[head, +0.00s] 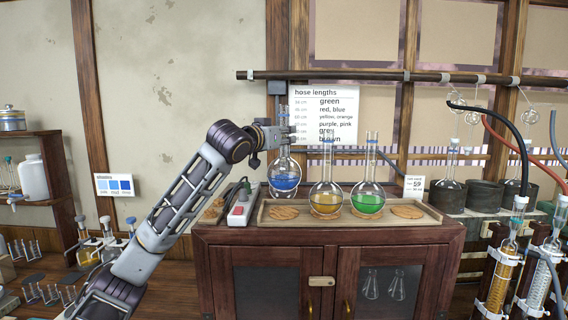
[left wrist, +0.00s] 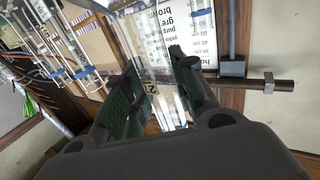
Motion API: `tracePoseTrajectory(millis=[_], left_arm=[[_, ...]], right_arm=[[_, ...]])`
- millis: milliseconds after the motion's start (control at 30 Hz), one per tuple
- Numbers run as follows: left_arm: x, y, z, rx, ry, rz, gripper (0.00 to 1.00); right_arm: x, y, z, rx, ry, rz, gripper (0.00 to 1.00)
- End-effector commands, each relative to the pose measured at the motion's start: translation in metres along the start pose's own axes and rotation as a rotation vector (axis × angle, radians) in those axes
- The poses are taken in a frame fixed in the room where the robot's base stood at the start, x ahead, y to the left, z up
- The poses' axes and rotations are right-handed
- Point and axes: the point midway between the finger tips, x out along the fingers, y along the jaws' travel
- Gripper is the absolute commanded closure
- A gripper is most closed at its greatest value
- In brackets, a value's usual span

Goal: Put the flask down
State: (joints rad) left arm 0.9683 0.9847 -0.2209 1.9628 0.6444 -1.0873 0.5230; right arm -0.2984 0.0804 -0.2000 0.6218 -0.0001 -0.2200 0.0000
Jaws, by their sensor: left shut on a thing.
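A round flask with blue liquid (head: 284,182) hangs upright from my left gripper (head: 284,137), which is shut on its neck. In the left wrist view, the clear glass neck (left wrist: 160,75) passes between the two dark green finger pads of the left gripper (left wrist: 157,92). In the head view, the flask's bottom is just above a bare cork ring (head: 284,213) at the left end of a shallow wooden tray (head: 345,225); a small gap seems to show. My right gripper is in neither view.
A flask with yellow liquid (head: 326,198) and one with green liquid (head: 368,199) stand on the tray to the right. Another bare cork ring (head: 407,212) lies at its right end. A white and red device (head: 241,210) stands left of the tray. A rail (head: 370,76) runs along the wall.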

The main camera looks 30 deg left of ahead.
Motion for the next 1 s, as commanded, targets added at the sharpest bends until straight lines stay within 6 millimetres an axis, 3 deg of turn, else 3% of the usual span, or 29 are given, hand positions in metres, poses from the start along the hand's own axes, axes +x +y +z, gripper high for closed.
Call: tracePoseTrajectory(millis=[400, 1000], left_arm=[[0.0, 0.0, 0.028, 0.001, 0.001, 0.0, 1.0], [0.0, 0.0, 0.034, 0.0, 0.002, 0.0, 1.0]], right_arm=[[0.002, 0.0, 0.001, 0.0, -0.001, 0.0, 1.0], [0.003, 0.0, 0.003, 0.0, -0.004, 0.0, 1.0]])
